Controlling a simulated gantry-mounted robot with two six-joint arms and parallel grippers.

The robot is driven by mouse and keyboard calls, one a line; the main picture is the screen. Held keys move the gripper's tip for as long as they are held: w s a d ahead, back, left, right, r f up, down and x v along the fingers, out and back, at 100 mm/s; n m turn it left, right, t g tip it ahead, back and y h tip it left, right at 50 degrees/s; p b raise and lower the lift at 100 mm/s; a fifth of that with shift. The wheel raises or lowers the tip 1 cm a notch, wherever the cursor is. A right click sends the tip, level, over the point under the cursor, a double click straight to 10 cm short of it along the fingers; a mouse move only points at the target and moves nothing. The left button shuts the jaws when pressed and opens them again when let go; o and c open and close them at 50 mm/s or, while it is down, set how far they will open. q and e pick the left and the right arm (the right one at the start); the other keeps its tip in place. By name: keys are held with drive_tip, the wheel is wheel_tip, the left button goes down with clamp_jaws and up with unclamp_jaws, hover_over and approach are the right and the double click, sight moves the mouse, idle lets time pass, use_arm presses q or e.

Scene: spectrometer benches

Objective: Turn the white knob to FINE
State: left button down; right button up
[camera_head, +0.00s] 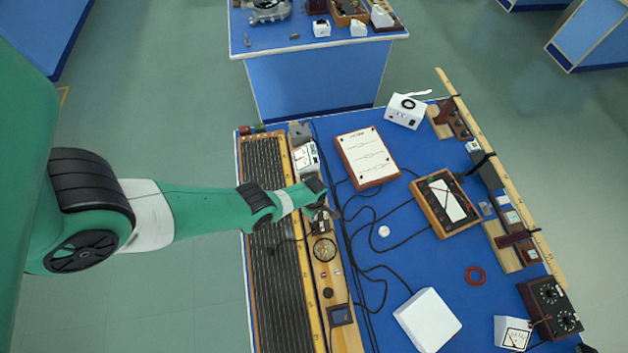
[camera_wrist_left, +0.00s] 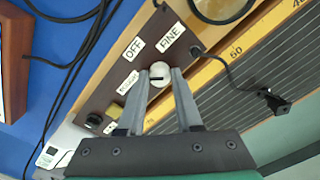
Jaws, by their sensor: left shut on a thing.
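In the left wrist view the white knob (camera_wrist_left: 160,70) sits on a dark brown panel (camera_wrist_left: 176,56) with white labels. The OFF label (camera_wrist_left: 133,47) and the FINE label (camera_wrist_left: 172,34) lie beyond the knob; a third label (camera_wrist_left: 128,83), too small to read surely, is to its left. A dark line crosses the knob's face, but I cannot tell which label it points at. My left gripper (camera_wrist_left: 160,75) is shut on the knob, one finger on each side. In the head view my left gripper (camera_head: 322,207) hides the knob. My right gripper is not in view.
A long slatted board (camera_head: 275,290) runs alongside, left of the panel. A round lens-like ring (camera_head: 324,249) is close in front of the gripper. Black cables (camera_head: 365,235) cross the blue bench to the right. A white box (camera_head: 427,320) and a meter (camera_head: 446,202) stand further right.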

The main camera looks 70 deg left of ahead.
use_arm(q)
drive_tip(key=m, duration=0.5)
drive_tip(key=shift+m, duration=0.3)
drive_tip(key=m, duration=1)
drive_tip(key=shift+m, duration=0.4)
drive_tip(key=m, duration=0.5)
drive_tip(key=c, duration=0.6)
unclamp_jaws()
